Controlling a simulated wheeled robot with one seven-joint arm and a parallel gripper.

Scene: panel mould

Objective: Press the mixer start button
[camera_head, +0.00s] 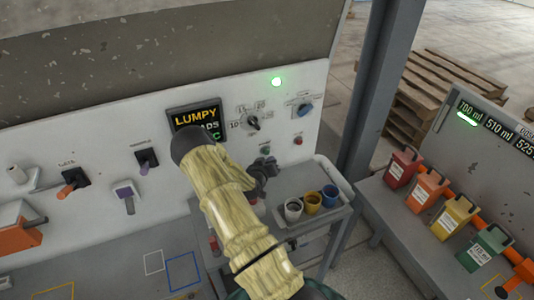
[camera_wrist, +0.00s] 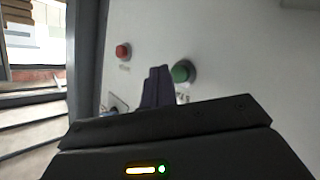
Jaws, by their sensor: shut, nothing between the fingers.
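A green button (camera_head: 265,149) is on the white panel, low and right of the display; it also shows in the wrist view (camera_wrist: 183,72). A red button (camera_head: 298,141) is to its right; in the wrist view the red button (camera_wrist: 123,51) appears to the left. Their labels are too small to read, so I cannot confirm which is the mixer start. My gripper (camera_head: 264,167) is shut and empty, close to the panel below the green button. In the wrist view the fingertips (camera_wrist: 158,72) appear just left of the green button; I cannot tell if they touch anything.
The display (camera_head: 196,118) reads "LUMPY" and is partly hidden by my arm. A black knob (camera_head: 253,123), a blue knob (camera_head: 304,111) and a lit green lamp (camera_head: 277,82) are above. A grey post (camera_head: 372,90) stands right.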

